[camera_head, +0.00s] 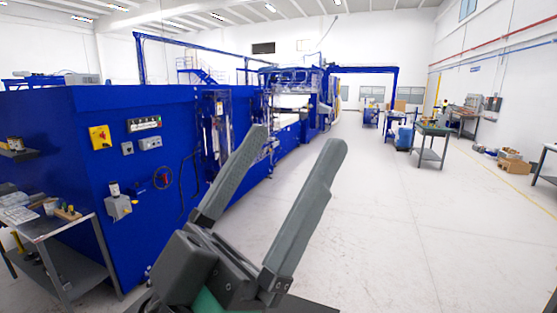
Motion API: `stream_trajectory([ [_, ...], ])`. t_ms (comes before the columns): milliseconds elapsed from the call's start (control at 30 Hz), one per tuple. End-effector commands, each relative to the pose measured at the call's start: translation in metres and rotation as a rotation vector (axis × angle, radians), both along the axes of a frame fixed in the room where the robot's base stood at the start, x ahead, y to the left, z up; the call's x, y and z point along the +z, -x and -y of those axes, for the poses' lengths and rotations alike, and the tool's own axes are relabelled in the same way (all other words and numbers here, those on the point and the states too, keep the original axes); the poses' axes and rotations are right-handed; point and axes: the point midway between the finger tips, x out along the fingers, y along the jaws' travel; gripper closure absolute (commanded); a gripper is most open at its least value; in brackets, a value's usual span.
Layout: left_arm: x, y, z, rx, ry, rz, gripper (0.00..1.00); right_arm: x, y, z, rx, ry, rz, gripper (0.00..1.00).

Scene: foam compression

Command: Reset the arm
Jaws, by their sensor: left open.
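My left gripper (295,150) is large in the lower middle of the head view, close to the camera. Its two long grey fingers point up and to the right and stand wide apart. There is nothing between them; the floor and part of the blue machine show through the gap. The dark grey gripper body is at the bottom of the view, and the rest of the arm is mostly cut off. My right gripper is not in view.
A long blue machine (60,120) runs along the left side. A grey metal table (70,258) with small items stands at the lower left. A green-topped workbench (433,130) and cardboard boxes (513,165) are at the right. The white floor (400,220) right of my gripper is clear.

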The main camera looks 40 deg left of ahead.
Motion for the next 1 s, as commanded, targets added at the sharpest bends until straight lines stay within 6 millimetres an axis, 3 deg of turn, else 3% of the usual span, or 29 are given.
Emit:
stream_trajectory([
  [167, 0.003, -0.001, -0.001, 0.004, -0.001, -0.002, 0.06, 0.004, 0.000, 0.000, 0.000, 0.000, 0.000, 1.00],
  [267, 0.021, -0.001, -0.001, 0.006, -0.002, -0.002, 0.06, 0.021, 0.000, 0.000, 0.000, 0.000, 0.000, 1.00],
  [367, 0.054, -0.001, -0.001, 0.006, -0.002, -0.002, 0.06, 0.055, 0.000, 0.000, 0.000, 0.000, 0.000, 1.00],
  [600, 0.173, -0.001, -0.001, 0.008, -0.002, -0.002, 0.06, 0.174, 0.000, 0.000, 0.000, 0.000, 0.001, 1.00],
  [733, 0.222, -0.001, -0.001, 0.009, -0.003, -0.002, 0.06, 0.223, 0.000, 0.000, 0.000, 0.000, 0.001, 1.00],
  [833, 0.237, -0.001, -0.001, 0.009, -0.003, -0.002, 0.06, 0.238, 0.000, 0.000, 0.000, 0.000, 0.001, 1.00],
  [1000, 0.232, -0.001, -0.001, 0.009, -0.003, -0.004, 0.06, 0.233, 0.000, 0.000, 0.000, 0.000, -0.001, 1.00],
])
